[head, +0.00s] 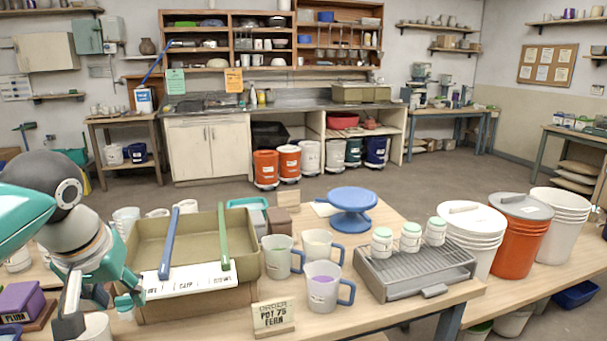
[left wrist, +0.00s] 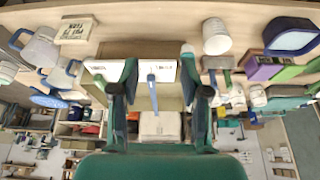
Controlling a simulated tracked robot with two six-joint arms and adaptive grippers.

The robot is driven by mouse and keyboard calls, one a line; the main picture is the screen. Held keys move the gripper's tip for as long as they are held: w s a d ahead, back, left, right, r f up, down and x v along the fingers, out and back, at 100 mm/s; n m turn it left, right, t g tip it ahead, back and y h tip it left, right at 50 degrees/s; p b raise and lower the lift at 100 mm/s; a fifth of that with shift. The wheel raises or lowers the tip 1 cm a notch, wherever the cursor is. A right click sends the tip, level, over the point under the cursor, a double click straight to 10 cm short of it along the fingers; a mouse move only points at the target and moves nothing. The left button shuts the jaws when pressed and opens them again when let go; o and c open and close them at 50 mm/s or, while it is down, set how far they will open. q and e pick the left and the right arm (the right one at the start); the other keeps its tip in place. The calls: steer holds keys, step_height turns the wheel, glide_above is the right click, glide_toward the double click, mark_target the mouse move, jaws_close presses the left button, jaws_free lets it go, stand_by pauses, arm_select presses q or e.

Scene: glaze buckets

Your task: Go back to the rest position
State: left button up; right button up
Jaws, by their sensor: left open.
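My left gripper (head: 97,308) is at the lower left of the head view, just left of the front corner of the olive tray (head: 200,309). Its fingers are spread and hold nothing. In the left wrist view the open fingers (left wrist: 159,75) stand apart, with the tray's white label strip (left wrist: 112,72) and a blue handle (left wrist: 152,90) visible between and beyond them. A blue stick (head: 169,243) and a green stick (head: 223,236) rest across the tray. My right gripper is not in view.
Mugs (head: 322,288) and a sign (head: 272,317) stand right of the tray. Beyond are a blue turntable (head: 352,200), a grey rack (head: 415,268) with jars, and buckets (head: 525,240). A white cup (head: 95,329) and purple block (head: 20,300) are close to my left gripper.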

arm_select(q)
steer(key=w+d+f+m+g+h+p, duration=0.1)
steer(key=d+f, duration=0.3)
steer(key=f, duration=0.6)
steer(key=w+d+f+m+g+h+p, duration=0.1)
steer(key=d+f, duration=0.3)
steer(key=f, duration=0.5)
steer(key=w+d+f+m+h+p, duration=0.1)
steer(key=d+f+h, duration=0.15)
steer(key=f, duration=0.75)
steer(key=s+d+f+n+p, duration=0.1)
steer(key=s+d+f, duration=0.1)
steer(key=s+f, duration=0.6)
steer(key=s+d+f+n+g+p, duration=0.1)
steer(key=s+d+f, duration=0.2)
steer(key=s+f, duration=0.6)
steer(key=shift+s+d+g+h+p, duration=0.3)
steer(key=shift+s+d+h, duration=0.05)
steer(key=shift+s, duration=0.6)
